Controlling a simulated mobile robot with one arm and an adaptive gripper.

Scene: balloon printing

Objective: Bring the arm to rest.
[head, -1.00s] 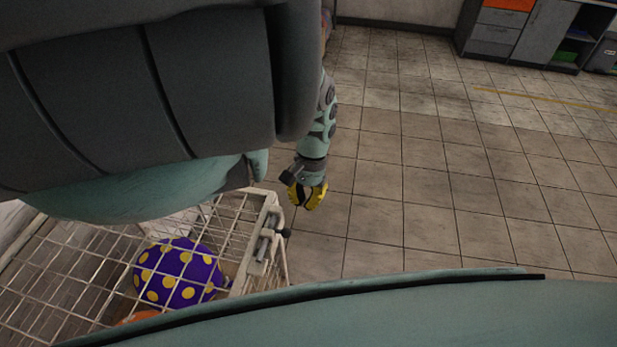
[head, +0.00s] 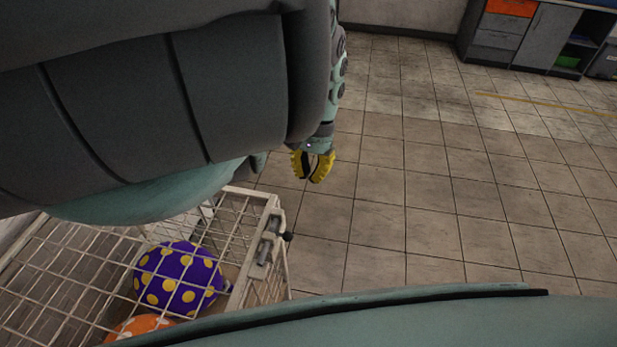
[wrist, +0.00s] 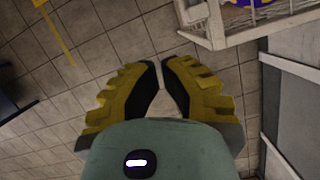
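My gripper (head: 311,178) hangs fingers down over the tiled floor, to the right of and beyond the wire cart. In the wrist view, its yellow, black-lined fingers (wrist: 161,64) lean toward each other with a narrow gap between the tips. Nothing is held; floor tiles show through the gap. My large grey and teal arm links fill the upper left of the head view and hide part of the cart.
A white wire cart (head: 272,222) stands at lower left, holding a purple balloon with yellow dots (head: 178,280) and an orange one (head: 140,326). The cart also shows in the wrist view (wrist: 215,26). Grey cabinets (head: 540,38) stand far right. The middle floor is clear.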

